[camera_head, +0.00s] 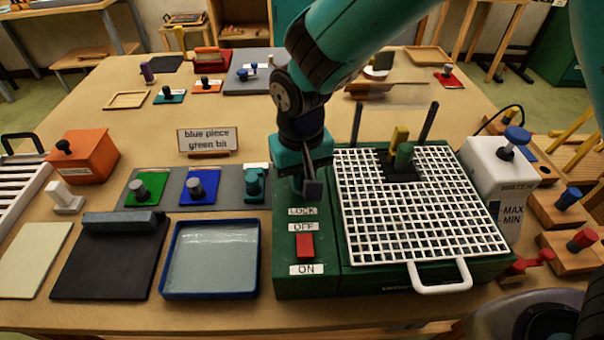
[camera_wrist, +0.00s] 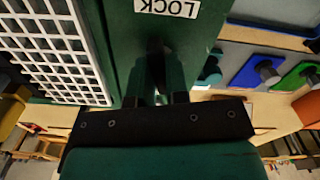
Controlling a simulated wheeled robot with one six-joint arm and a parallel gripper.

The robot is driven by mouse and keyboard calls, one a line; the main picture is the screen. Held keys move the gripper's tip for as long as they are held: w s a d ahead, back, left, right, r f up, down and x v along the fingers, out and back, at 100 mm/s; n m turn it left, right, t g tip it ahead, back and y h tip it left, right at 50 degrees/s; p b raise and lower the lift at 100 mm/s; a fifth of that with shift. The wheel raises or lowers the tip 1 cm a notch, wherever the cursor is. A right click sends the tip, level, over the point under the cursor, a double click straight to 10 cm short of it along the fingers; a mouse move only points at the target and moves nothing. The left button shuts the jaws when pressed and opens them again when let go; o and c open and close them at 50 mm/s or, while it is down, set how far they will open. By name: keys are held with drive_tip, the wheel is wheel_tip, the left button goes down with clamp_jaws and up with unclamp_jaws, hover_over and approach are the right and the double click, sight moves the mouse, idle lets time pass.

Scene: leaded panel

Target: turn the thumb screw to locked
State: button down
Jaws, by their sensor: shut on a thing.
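A green machine (camera_head: 290,268) stands at the table's front, with a white grid on its top. A white LOCK label (camera_head: 303,211) is on its left strip and also shows upside down in the wrist view (camera_wrist: 168,7). My gripper (camera_head: 312,188) points down just behind this label. In the wrist view, my gripper (camera_wrist: 158,92) is shut on the dark thumb screw (camera_wrist: 156,58), which sits upright-looking between the two fingers. The screw is mostly hidden by the fingers in the head view. Its turn angle cannot be told.
A red switch (camera_head: 304,245) sits between OFF and ON labels in front of my gripper. The white grid (camera_head: 415,215) with a front handle and two dark posts is to the right. Green and blue plates (camera_head: 200,198) with knobs and a blue tray (camera_head: 172,290) are to the left.

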drive_tip(key=n, duration=1)
drive_tip(key=shift+n+p, duration=0.35)
drive_tip(key=shift+n, duration=1.95)
drive_tip(key=c, duration=1.1)
unclamp_jaws()
drive_tip(key=shift+r, duration=0.15)
wheel_tip(320, 180, up, 17)
drive_tip(key=shift+r+b, duration=0.1)
drive_tip(key=shift+b, duration=0.9)
